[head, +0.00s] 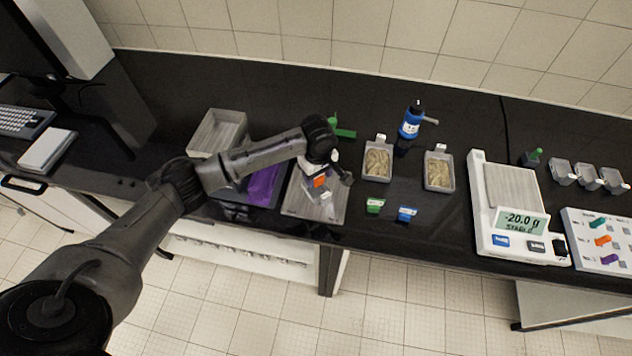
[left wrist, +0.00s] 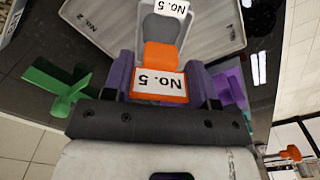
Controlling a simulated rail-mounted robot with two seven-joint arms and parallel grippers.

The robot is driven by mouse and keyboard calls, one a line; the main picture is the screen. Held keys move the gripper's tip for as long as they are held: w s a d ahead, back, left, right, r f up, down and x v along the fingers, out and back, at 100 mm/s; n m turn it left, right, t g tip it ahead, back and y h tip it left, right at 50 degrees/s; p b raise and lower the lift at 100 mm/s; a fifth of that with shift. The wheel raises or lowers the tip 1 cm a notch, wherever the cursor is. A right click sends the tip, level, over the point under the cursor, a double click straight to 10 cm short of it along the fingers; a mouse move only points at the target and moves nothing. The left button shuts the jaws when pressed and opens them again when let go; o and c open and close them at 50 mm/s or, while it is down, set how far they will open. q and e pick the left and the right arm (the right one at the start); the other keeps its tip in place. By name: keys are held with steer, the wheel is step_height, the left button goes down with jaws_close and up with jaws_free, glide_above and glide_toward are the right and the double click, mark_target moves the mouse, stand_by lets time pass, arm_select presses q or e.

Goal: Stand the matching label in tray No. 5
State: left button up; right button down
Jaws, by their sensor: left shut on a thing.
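My left gripper (head: 326,176) is shut on an orange label (head: 320,181). In the left wrist view the label (left wrist: 160,85) reads "No. 5" and sits between the two fingers. Just beyond it is a small grey tray (left wrist: 163,32) with a white "No. 5" tag (left wrist: 172,7). In the head view the label is low over the wide grey pan (head: 297,205). The gripper partly hides the small tray there, and I cannot tell whether the label touches it. My right gripper is not in view.
Two trays of grain (head: 377,163) (head: 438,172) stand to the right, with a green label (head: 374,206) and a blue label (head: 407,214) in front. A blue bottle (head: 411,122) stands behind. A scale (head: 493,235) and small cups (head: 588,178) are farther right. A purple object (head: 265,185) is left.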

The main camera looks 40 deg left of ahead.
mark_target(316, 182)
arm_select(q)
steer(key=shift+a+f, duration=0.2)
steer(key=shift+a, duration=0.1)
steer(key=shift+f, duration=2)
steer(key=o, duration=0.9)
steer(key=shift+f, duration=0.15)
